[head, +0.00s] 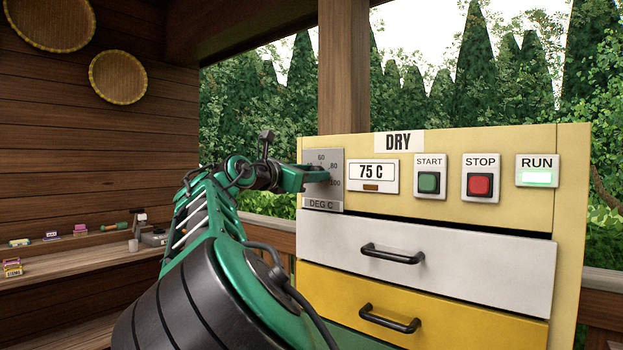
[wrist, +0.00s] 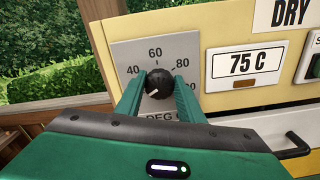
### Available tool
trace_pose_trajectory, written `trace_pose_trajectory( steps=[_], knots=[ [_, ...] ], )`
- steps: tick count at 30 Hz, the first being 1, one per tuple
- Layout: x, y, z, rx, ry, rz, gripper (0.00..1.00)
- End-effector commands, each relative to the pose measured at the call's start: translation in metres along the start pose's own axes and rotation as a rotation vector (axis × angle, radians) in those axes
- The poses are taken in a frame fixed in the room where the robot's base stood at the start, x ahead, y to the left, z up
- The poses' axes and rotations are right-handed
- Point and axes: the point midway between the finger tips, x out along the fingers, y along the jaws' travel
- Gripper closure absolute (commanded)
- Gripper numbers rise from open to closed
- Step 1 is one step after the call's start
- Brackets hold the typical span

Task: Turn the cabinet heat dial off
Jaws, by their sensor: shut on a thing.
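The heat dial is a round black knob (wrist: 159,83) on a grey scale plate (head: 323,200) marked DEG C, at the left of the yellow cabinet front. In the wrist view its white pointer mark points to the lower left. My gripper (wrist: 157,88) is shut on the knob, one green finger on each side. In the head view my gripper (head: 318,176) reaches the plate from the left and hides most of the knob. The cabinet display (head: 371,173) reads 75 C. The lower part of the scale is hidden by my gripper in the wrist view.
A green START button (head: 429,182) and a red STOP button (head: 480,186) sit right of the display. The RUN lamp (head: 537,177) is lit green. Two drawers with black handles (head: 392,254) are below, both closed. A wooden post (head: 344,70) stands behind the cabinet.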

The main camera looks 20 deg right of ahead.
Motion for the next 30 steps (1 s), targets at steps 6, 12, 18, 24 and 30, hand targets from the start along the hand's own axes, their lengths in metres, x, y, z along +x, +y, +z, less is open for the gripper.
trace_pose_trajectory(
  steps=[6,12,18,24,30],
  knots=[
    [-0.0031,0.0034,-0.0063,-0.044,0.010,0.006,0.88],
    [-0.0029,0.0034,-0.0064,-0.050,0.010,0.006,0.88],
    [-0.0028,0.0033,-0.0063,-0.049,0.010,0.006,0.88],
    [-0.0016,0.0019,-0.0038,-0.046,0.006,0.003,0.47],
    [-0.0016,0.0011,-0.0022,-0.043,0.004,0.002,0.47]
  ],
)
